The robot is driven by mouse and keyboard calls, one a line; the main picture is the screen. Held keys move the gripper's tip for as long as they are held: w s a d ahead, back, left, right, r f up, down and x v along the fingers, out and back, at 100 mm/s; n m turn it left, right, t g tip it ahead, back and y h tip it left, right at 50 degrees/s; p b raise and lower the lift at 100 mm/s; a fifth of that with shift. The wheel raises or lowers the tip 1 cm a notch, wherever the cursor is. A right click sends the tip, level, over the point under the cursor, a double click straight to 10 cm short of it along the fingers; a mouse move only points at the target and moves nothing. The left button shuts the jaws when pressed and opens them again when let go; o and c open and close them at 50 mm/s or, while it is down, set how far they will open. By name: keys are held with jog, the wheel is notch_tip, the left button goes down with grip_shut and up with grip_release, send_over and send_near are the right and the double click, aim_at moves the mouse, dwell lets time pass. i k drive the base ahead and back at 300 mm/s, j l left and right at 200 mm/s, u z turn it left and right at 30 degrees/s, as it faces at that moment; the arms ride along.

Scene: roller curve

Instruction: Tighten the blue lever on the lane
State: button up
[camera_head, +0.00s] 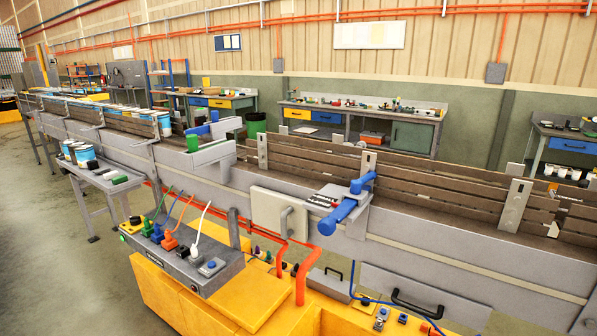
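The blue lever (338,216) is on a grey bracket at the near side wall of the conveyor lane (420,222), right of the picture's middle. Its thick handle slants down and to the left, towards me. A blue knob-like part (362,183) stands just behind it at the lane's edge. I cannot tell from this view how tight the lever is. My gripper is not in view, and nothing is touching the lever.
Below the lane stands a yellow cabinet (160,295) with a grey socket box (185,262), coloured plugs and cables. Orange pipes (305,275) rise beside it. A small side table (100,180) holds cans. Open floor lies at left.

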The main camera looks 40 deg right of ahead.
aim_at(356, 185)
jog(key=i+j, duration=0.25)
jog(key=j, duration=0.15)
jog(key=i+j, duration=0.2)
jog(key=j, duration=0.15)
jog(key=i+j+z, duration=0.1)
jog(key=i+j, duration=0.15)
jog(key=j, duration=0.15)
